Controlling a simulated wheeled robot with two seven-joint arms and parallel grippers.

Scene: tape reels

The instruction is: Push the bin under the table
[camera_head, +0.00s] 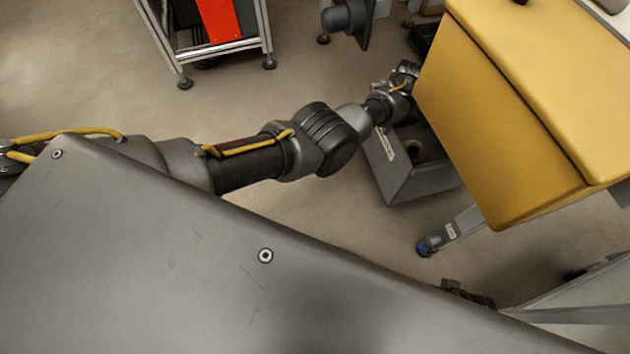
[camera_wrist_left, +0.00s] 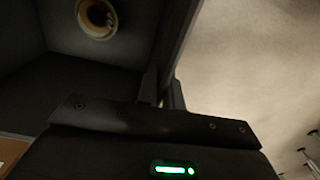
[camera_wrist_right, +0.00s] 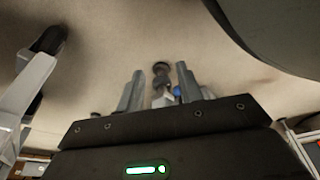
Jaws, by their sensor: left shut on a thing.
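The grey bin (camera_head: 408,188) stands on the floor at the left side of the yellow table (camera_head: 490,130). Its right part is hidden behind the table's edge in the head view. A tape reel (camera_head: 414,149) lies inside the bin. My left gripper (camera_head: 404,76) is at the bin's far side. In the left wrist view my left gripper (camera_wrist_left: 162,92) is shut on the bin's wall (camera_wrist_left: 180,38), with the reel (camera_wrist_left: 97,17) in the bin's dark inside. My right gripper (camera_wrist_right: 160,84) is open and empty in the right wrist view, above the floor.
A metal-framed cart (camera_head: 222,48) with a red panel stands at the back left. The floor (camera_head: 310,80) left of the bin is clear apart from my arm.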

